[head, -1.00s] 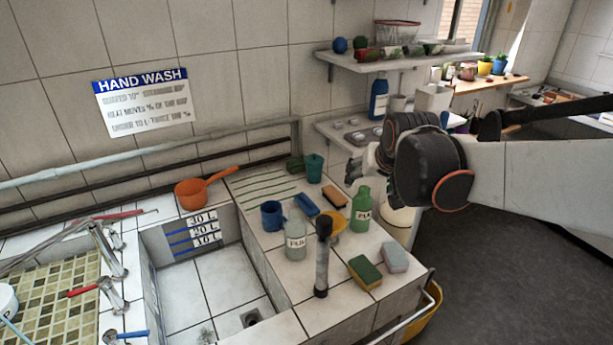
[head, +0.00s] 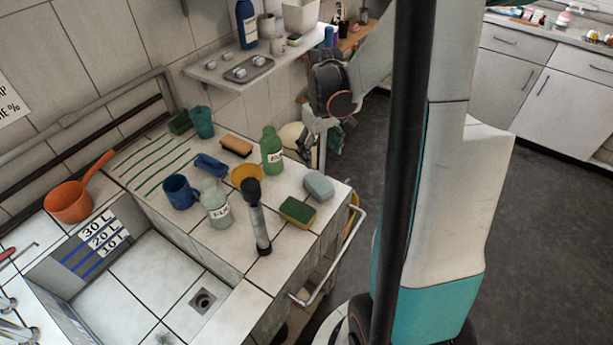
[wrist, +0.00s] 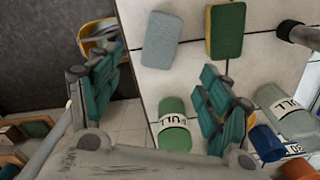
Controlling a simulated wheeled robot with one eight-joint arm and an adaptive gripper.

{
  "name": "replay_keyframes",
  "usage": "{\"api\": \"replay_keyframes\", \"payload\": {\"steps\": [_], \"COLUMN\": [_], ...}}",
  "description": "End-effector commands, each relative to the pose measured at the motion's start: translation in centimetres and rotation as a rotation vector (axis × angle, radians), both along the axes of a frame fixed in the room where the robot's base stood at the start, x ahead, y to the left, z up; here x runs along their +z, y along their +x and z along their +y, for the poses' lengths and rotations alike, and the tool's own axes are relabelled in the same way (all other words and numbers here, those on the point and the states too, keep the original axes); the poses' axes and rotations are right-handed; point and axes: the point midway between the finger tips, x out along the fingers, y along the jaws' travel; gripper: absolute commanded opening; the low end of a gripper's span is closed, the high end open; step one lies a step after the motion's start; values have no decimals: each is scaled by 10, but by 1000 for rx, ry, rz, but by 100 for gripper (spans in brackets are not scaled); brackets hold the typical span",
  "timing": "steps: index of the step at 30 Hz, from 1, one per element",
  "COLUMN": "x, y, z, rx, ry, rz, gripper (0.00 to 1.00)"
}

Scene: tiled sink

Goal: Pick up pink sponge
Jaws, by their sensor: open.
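No sponge looks clearly pink. A pale grey sponge (head: 319,186) lies flat near the counter's right edge; it also shows at the top middle of the wrist view (wrist: 162,40). A yellow and green sponge (head: 298,212) lies just in front of it, and shows to its right in the wrist view (wrist: 226,31). My gripper (head: 324,140) hangs beyond the counter's right edge, behind the pale sponge. In the wrist view its fingers (wrist: 158,88) are spread wide and empty, with the pale sponge ahead, past the gap between them.
A green bottle (head: 272,150) stands close by, between the fingers in the wrist view. An orange-brown brush or sponge (head: 236,146), a yellow bowl (head: 246,175), a clear bottle (head: 215,203) and a dark-topped post (head: 258,220) share the counter. A metal rail (head: 330,285) edges it.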

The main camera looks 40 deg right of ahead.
Motion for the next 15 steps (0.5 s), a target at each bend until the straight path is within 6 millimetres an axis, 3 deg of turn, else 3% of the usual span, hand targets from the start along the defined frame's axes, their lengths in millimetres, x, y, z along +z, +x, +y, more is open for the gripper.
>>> {"api": "replay_keyframes", "payload": {"steps": [9, 15], "x": [-58, -80], "y": [0, 0], "z": [0, 0], "rx": [1, 0], "ry": [0, 0], "rz": [0, 0], "gripper": [72, 72]}}
